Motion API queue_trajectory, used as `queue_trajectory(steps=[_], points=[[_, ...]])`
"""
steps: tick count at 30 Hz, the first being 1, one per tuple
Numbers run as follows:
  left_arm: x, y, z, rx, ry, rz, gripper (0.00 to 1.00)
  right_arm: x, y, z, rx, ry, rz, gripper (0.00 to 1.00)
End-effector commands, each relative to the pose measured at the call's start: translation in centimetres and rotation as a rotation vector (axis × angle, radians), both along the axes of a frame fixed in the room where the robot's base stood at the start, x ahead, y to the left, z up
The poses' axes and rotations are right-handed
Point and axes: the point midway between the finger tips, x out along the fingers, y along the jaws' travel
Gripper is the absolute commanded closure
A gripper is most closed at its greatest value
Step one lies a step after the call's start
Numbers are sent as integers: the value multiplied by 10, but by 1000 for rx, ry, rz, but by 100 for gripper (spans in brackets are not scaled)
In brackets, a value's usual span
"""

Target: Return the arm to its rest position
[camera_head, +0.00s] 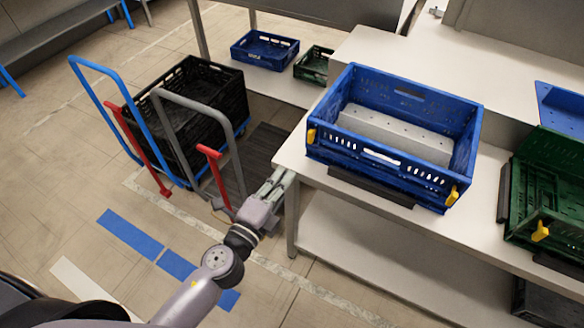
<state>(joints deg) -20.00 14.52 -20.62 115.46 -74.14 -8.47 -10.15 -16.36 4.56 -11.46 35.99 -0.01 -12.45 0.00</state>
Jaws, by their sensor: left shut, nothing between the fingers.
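My left arm comes in from the lower left, and its gripper (277,182) is at the table's left front corner. The gripper is shut and empty. Its fingers overlap the table corner in the picture; I cannot tell whether they touch it. A blue crate (385,158) with yellow handles stands on the white table (300,150), to the right of the gripper and apart from it. My right gripper is not in view.
A green crate (520,205) stands at the right. Black crates (190,110) sit on a cart with a blue handle (95,62). A grey-handled cart (165,93) stands beside it. Smaller blue (264,50) and green (314,66) crates sit behind. The floor at lower left is clear.

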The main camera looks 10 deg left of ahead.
Motion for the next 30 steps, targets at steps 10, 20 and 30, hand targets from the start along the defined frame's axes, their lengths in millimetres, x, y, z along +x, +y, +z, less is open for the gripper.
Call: queue_trajectory(steps=[10,20,30], points=[[-17,5,0,1,0,1,100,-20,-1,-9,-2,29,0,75],[-17,5,0,1,0,1,100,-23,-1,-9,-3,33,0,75],[-19,32,-138,-160,324,101,100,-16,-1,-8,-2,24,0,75]])
